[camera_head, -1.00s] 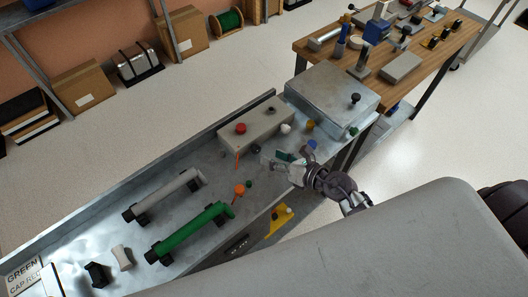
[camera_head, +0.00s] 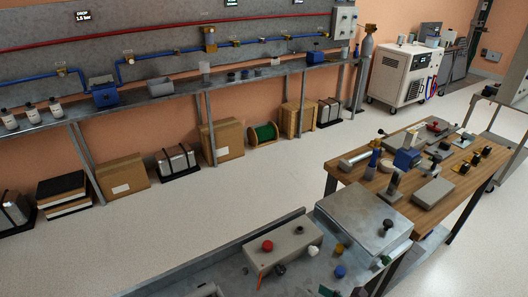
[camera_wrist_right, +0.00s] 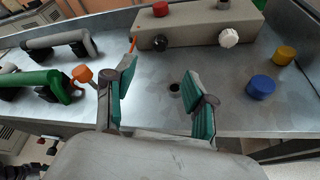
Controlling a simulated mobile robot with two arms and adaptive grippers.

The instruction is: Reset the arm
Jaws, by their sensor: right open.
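My right gripper is open and empty in the right wrist view (camera_wrist_right: 158,98), with teal pads on its two fingers. It is over the grey metal bench top (camera_wrist_right: 155,112), in front of a beige control box (camera_wrist_right: 190,27) with a red button (camera_wrist_right: 160,9), a black knob (camera_wrist_right: 160,42) and a white knob (camera_wrist_right: 229,38). A small dark hole shows in the bench between the fingers. In the head view, only a little of the right gripper shows at the bottom edge. My left gripper is in neither view.
Green (camera_wrist_right: 35,80) and grey (camera_wrist_right: 57,38) tubes, with an orange knob (camera_wrist_right: 82,73), are left of the gripper. Blue (camera_wrist_right: 261,87) and yellow (camera_wrist_right: 284,55) caps are at right. A wooden table (camera_head: 433,218) with parts stands beyond the bench.

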